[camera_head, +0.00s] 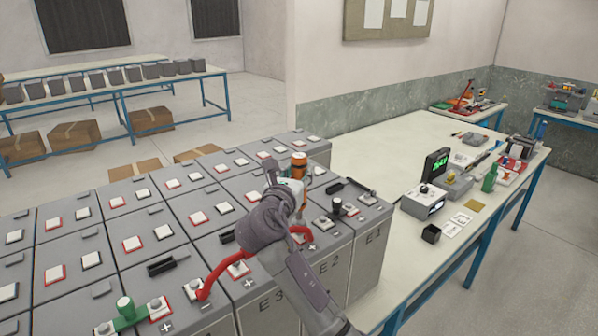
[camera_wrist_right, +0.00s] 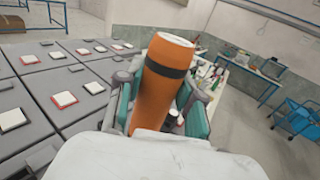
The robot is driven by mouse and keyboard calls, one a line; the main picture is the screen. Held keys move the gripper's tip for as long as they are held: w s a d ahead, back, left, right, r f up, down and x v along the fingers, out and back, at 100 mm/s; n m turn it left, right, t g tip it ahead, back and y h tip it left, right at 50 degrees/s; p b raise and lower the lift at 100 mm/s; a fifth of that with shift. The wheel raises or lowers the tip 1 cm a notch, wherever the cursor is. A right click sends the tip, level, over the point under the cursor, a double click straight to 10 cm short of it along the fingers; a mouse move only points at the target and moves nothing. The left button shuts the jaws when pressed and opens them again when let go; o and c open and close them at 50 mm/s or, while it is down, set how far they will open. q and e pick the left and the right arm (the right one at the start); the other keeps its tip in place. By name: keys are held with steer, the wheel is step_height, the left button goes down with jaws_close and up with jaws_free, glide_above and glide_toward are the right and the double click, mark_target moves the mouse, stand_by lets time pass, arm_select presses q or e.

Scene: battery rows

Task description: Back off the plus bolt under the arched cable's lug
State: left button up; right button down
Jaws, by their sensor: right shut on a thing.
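My right gripper (camera_head: 297,190) is shut on an upright orange tool (camera_head: 299,163) with a dark band and a pale top. The tool fills the middle of the right wrist view (camera_wrist_right: 163,85), between the teal-edged fingers. My wrist hides the middle of the cable. The tool's lower tip and the bolt are hidden, so I cannot tell whether they touch. My left gripper is out of view.
Grey batteries (camera_head: 145,240) with red- and black-framed terminals fill the left and middle. A green part (camera_head: 126,312) lies at the lower left. A long bench (camera_head: 385,150) on the right carries a meter with green digits (camera_head: 437,164) and small tools.

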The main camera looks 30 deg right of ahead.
steer(key=shift+f, duration=0.8)
stand_by(1.0)
steer(key=shift+s+a+f+p, duration=0.1)
steer(key=shift+f+p, duration=0.25)
stand_by(1.0)
steer(key=shift+p, duration=0.45)
stand_by(0.5)
